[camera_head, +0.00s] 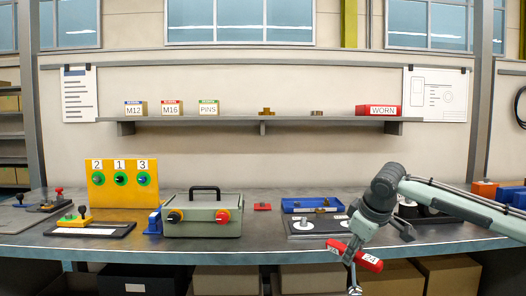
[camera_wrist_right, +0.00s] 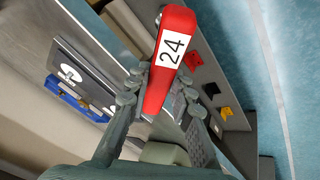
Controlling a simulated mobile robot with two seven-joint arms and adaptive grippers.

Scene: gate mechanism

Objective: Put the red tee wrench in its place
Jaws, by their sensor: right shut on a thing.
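The red tee wrench (camera_head: 368,261) has a red bar handle with a white label reading 24. In the wrist view its red handle (camera_wrist_right: 168,60) lies between the two fingers of my right gripper (camera_wrist_right: 160,95), which is shut on it. In the head view my right gripper (camera_head: 356,249) holds it in front of the bench's front edge, with the handle tilted. A metal part hangs below it at the picture's bottom edge. My left gripper is not in view. I cannot tell which spot is the wrench's place.
A dark board with white discs (camera_head: 301,226) and a blue tray (camera_head: 290,207) lie on the bench (camera_head: 262,251) behind the wrench. A green-grey box (camera_head: 203,217) with knobs stands left of them. In the wrist view, red, black and yellow pieces (camera_wrist_right: 225,112) show at right.

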